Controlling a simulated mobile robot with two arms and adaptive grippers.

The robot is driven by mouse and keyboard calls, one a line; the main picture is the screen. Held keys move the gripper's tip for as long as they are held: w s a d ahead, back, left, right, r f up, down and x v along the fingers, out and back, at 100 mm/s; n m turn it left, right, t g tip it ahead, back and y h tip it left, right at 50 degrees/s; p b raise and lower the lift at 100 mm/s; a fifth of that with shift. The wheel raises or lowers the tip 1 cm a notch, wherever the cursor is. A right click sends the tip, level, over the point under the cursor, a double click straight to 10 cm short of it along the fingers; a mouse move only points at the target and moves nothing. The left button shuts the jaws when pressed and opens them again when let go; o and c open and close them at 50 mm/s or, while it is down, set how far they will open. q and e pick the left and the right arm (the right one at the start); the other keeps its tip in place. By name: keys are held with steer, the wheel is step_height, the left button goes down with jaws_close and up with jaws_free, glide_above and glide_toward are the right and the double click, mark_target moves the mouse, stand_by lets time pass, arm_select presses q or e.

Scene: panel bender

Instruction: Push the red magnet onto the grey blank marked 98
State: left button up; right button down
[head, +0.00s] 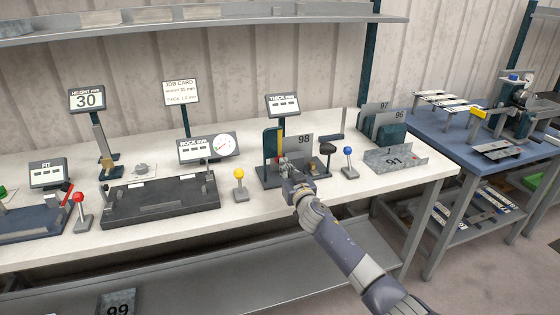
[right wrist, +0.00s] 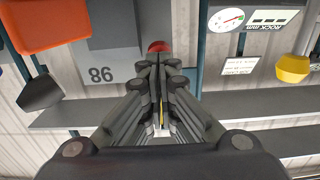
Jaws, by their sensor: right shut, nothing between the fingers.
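The grey blank marked 98 (head: 304,141) stands upright in the dark thickness fixture at the middle of the bench. It also shows, upside down, in the right wrist view (right wrist: 108,72). The red magnet (right wrist: 158,46) shows just beyond the fingertips in the right wrist view, at the blank's side edge. Only a small bit of red (head: 281,160) shows in the head view. My right gripper (head: 286,165) is shut and empty, with its tips at the magnet; whether they touch I cannot tell. My left gripper is not in view.
A yellow-knobbed lever (head: 239,175) stands left of the fixture and a blue-knobbed lever (head: 348,152) right of it. A black knob (head: 327,148) is close to my right gripper. Blank 91 (head: 396,160) lies in a tray at the right. A dark rocker fixture (head: 160,199) is at left.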

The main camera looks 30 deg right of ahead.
steer(key=shift+b+x, duration=1.05)
steer(key=shift+x, duration=0.95)
stand_by(0.4)
steer(key=shift+s, duration=0.1)
stand_by(0.3)
steer(key=shift+p+v, duration=1.3)
steer(key=shift+v, duration=1.15)
steer(key=shift+p+v, duration=1)
steer(key=shift+v, duration=2)
